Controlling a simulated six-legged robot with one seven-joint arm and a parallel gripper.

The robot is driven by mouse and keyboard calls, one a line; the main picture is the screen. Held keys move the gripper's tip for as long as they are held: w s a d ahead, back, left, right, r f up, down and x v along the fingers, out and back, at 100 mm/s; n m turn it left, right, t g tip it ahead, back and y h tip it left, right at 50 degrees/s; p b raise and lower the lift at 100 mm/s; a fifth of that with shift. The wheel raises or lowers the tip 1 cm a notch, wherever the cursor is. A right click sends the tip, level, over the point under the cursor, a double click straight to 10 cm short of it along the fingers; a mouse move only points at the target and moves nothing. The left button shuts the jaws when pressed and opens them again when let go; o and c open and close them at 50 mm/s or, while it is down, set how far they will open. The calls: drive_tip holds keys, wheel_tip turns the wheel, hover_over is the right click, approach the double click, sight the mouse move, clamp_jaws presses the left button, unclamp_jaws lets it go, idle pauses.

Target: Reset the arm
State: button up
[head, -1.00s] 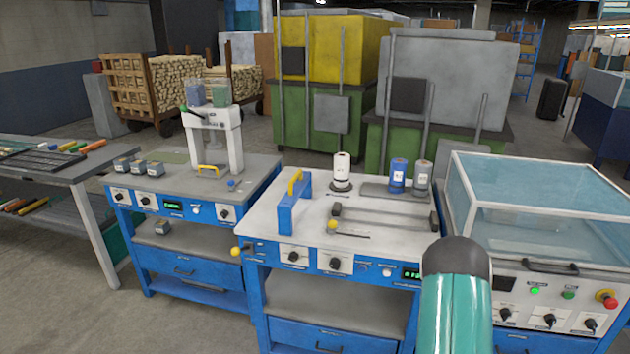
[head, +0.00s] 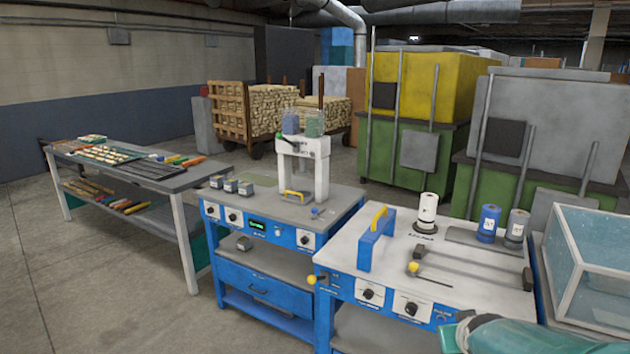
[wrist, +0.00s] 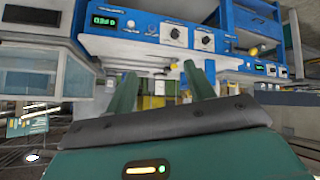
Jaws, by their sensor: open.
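My gripper (wrist: 161,92) shows in the wrist view. Its two green fingers stand apart with nothing between them. Beyond them, in the wrist view, is the blue front panel of a workbench (wrist: 150,35) with knobs and a green display. In the head view only a teal part of my arm shows at the bottom right; the gripper itself is out of that view.
The blue bench (head: 345,258) carries a blue block with a yellow handle (head: 376,238), a white canister (head: 427,212) and a blue canister (head: 488,222). A glass-topped case (head: 590,260) stands right. A press (head: 303,165) and a grey table (head: 185,180) stand left. Floor at left is clear.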

drive_tip(key=s+a+r+g+y, duration=0.1)
drive_tip(key=s+a+r, duration=0.2)
drive_tip(key=s+a, duration=0.4)
drive_tip(key=s+a+r+g+y, duration=0.1)
drive_tip(key=s+a+r+g, duration=0.1)
drive_tip(key=s+a, duration=0.5)
drive_tip(key=s+r, duration=0.1)
drive_tip(key=s, duration=0.3)
drive_tip(key=shift+s+a+r+y, duration=0.25)
drive_tip(key=shift+s+r+y, duration=0.05)
drive_tip(key=shift+r+y, duration=0.1)
